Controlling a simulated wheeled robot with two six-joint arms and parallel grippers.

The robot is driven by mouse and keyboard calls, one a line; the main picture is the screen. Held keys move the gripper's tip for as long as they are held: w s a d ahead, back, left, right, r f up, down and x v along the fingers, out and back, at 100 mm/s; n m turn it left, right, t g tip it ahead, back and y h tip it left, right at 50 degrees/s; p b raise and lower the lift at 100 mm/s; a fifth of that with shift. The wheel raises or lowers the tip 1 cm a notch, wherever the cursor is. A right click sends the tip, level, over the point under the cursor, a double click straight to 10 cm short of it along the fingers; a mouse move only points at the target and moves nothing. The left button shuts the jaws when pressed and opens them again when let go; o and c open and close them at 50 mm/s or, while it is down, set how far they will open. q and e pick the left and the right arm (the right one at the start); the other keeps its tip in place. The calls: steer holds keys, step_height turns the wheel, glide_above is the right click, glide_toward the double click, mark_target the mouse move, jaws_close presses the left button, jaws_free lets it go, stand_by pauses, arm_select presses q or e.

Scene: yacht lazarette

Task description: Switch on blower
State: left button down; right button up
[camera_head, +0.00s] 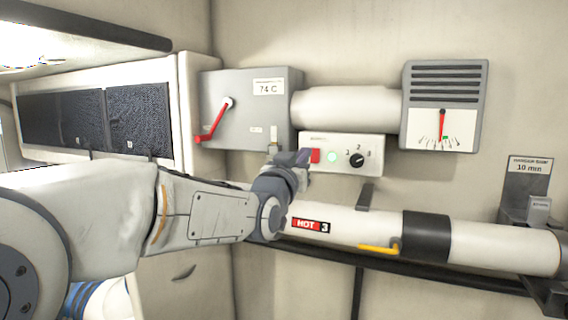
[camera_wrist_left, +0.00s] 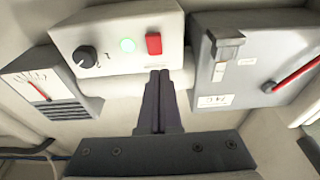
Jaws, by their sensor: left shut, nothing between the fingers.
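The blower control panel (camera_head: 343,146) is a cream box on the wall. It has a red switch (camera_head: 315,156), a lit green lamp (camera_head: 331,156) and a black numbered knob (camera_head: 357,160). My left gripper (camera_head: 303,157) is shut and empty, with its fingertips at the left end of the panel by the red switch. In the left wrist view the shut fingers (camera_wrist_left: 159,75) point at the panel's edge just below the red switch (camera_wrist_left: 154,44); I cannot tell whether they touch it. The green lamp (camera_wrist_left: 128,45) is lit there too. My right gripper is not in view.
A grey box (camera_head: 245,120) with a red lever (camera_head: 213,122) and a 74 C label is left of the panel. A vented gauge (camera_head: 442,130) is at upper right. A pipe marked HOT 3 (camera_head: 350,228) with a yellow handle (camera_head: 378,249) runs below.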

arm_select(q)
steer(key=s+a+r+b, duration=0.2)
steer(key=s+a+b, duration=0.1)
steer(key=s, duration=0.6)
steer(key=shift+s+b, duration=0.25)
steer(key=shift+b, duration=0.3)
steer(key=s+d+f+m+g, duration=0.1)
steer(key=s+d+f+g, duration=0.2)
steer(key=f, duration=0.6)
steer(key=s+f+g+y, duration=0.1)
steer(key=s+f+g, duration=0.3)
steer(key=f, duration=0.6)
steer(key=s+d+f+m+g, duration=0.1)
steer(key=s+d+f+g, duration=0.2)
steer(key=f, duration=0.6)
steer(key=s+a+f+g+y, duration=0.2)
steer(key=s+a+f+g, duration=0.1)
steer(key=s+f, duration=0.4)
steer(key=s+a+f+m+g+y, duration=0.1)
steer(key=s+a+f+g, duration=0.3)
steer(key=s, duration=0.7)
step_height(320, 180, down, 4)
steer(key=shift+s+a+r+m+g+y+b, duration=0.15)
steer(key=shift+a+r+m+g+y+b, duration=0.15)
steer(key=shift+g+y, duration=0.65)
